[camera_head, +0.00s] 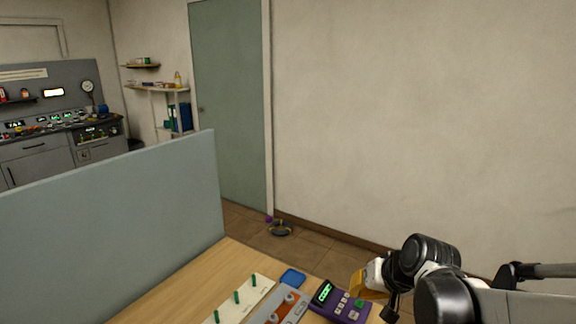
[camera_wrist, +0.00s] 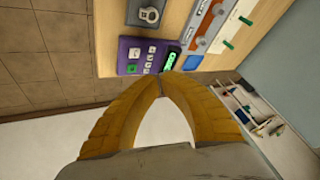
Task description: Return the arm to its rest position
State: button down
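My gripper (camera_head: 357,287) has yellow fingers and hangs over the right side of the wooden table, beside a purple device (camera_head: 345,306) with a green display. In the wrist view the two yellow fingers of my gripper (camera_wrist: 160,80) arch together and their tips meet, with nothing visible between them. The purple device (camera_wrist: 131,52) lies just beyond the tips there. Whether the tips touch it is unclear. My arm reaches in from the right in the head view, bent at dark joints.
The wooden table (camera_head: 215,272) holds a pale strip with green pegs (camera_head: 246,292), a grey-orange panel (camera_head: 283,305) and a blue square (camera_head: 292,277). A grey-blue partition (camera_head: 110,225) stands on the left. A bare wall (camera_head: 420,120) rises behind. A dark bowl (camera_head: 281,229) is on the floor.

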jog(key=s+d+r+n+h, duration=0.1)
jog(key=s+r, duration=0.4)
jog(key=s, duration=1.2)
jog(key=shift+d+n+t+h, duration=0.15)
jog(key=shift+n+t+h, duration=0.25)
jog(key=shift+h, duration=0.5)
jog(key=shift+r, duration=0.1)
